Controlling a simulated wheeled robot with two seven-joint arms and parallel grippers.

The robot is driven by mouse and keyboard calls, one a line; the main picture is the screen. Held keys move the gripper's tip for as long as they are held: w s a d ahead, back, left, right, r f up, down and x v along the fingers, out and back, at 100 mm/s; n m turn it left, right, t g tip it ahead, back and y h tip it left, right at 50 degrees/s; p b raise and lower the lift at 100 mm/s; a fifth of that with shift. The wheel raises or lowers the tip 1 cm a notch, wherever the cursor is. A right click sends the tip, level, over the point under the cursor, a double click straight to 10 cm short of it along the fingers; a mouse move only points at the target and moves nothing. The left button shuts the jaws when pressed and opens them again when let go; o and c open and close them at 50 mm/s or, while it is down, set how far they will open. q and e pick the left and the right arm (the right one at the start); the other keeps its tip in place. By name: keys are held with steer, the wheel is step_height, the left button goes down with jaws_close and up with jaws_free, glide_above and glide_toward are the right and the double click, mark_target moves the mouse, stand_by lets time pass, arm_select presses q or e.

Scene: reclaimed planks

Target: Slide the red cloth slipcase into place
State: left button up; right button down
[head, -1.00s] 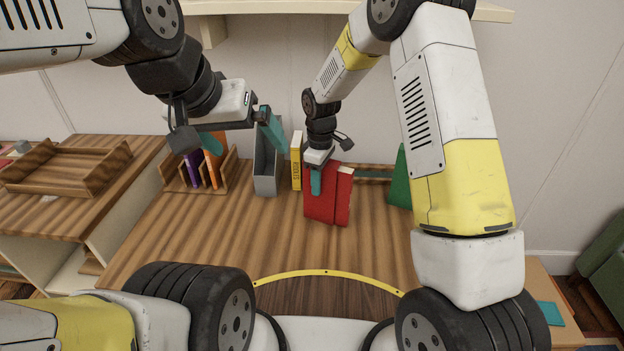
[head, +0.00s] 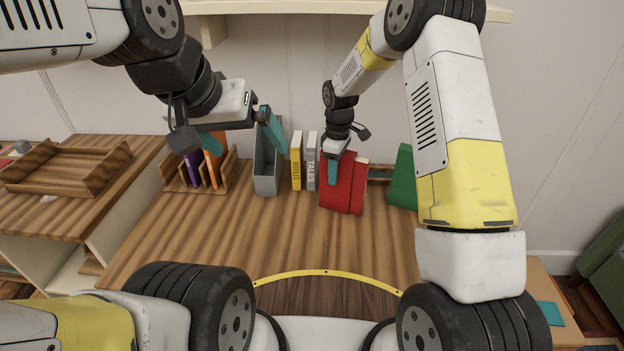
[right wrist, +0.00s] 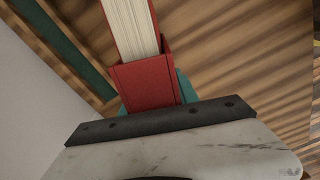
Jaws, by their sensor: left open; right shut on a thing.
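The red cloth slipcase (head: 342,184) stands on the plank table, slightly tilted, with a book's pale page edges showing in its open end. In the right wrist view the red slipcase (right wrist: 146,84) sits between my fingers, with cream pages (right wrist: 131,30) rising from it. My right gripper (head: 333,172) is shut on the slipcase from above; the far finger is mostly hidden. My left gripper (head: 240,138) is open and empty, above the wooden sorter and grey file holder. Whether the slipcase touches the table is hard to tell.
A grey file holder (head: 265,172), a yellow book (head: 296,162) and a grey book (head: 311,162) stand left of the slipcase. A green upright piece (head: 403,178) stands to the right. A wooden sorter (head: 228,178) holds purple and orange books. The front table is clear.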

steer(key=shift+w+d, duration=1.25)
steer(key=shift+w, duration=0.15)
steer(key=c, duration=0.6)
jaws_free()
step_height(320, 180, up, 7)
steer(key=o, duration=0.6)
steer(key=shift+c, duration=0.2)
